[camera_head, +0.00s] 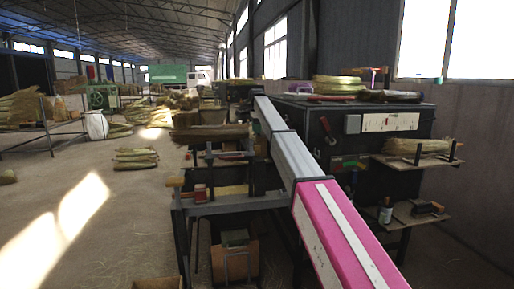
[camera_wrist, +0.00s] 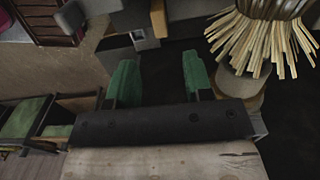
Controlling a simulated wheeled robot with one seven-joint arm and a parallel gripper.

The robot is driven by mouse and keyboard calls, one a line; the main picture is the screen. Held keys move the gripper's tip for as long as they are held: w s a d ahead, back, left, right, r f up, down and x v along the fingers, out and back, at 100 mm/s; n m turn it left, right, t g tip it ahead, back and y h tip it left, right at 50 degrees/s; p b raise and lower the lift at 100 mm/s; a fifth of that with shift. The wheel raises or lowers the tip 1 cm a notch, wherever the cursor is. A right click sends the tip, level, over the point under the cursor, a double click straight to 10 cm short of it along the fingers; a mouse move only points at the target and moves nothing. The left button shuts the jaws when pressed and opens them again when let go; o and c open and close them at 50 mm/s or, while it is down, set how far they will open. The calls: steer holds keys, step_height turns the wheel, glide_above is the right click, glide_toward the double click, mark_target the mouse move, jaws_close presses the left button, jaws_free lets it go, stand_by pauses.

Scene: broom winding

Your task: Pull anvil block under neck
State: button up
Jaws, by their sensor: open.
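In the wrist view, my gripper (camera_wrist: 158,72) is open, with two green fingers standing apart and nothing visible clasped between them. A small grey metal block (camera_wrist: 145,39) lies just beyond the fingertips, towards the left finger. It may be the anvil block, but I cannot tell for sure. A straw broom bundle (camera_wrist: 265,38) fills the upper right, its cut ends fanning out, right of the fingers. A tan rounded piece (camera_wrist: 240,90) sits just below the straw; I cannot tell whether it is the neck. In the head view my gripper is out of sight.
In the head view, a workbench (camera_head: 230,205) stands left of my pink and grey arm. A dark cabinet (camera_head: 385,122) with tools on top stands on the right, and a side shelf (camera_head: 418,158) carries straw. Open floor (camera_head: 90,215) lies at left.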

mark_target(257, 147)
step_height(257, 147, down, 11)
steer(key=shift+r, duration=0.15)
stand_by(0.4)
steer(key=shift+s, duration=0.1)
jaws_close()
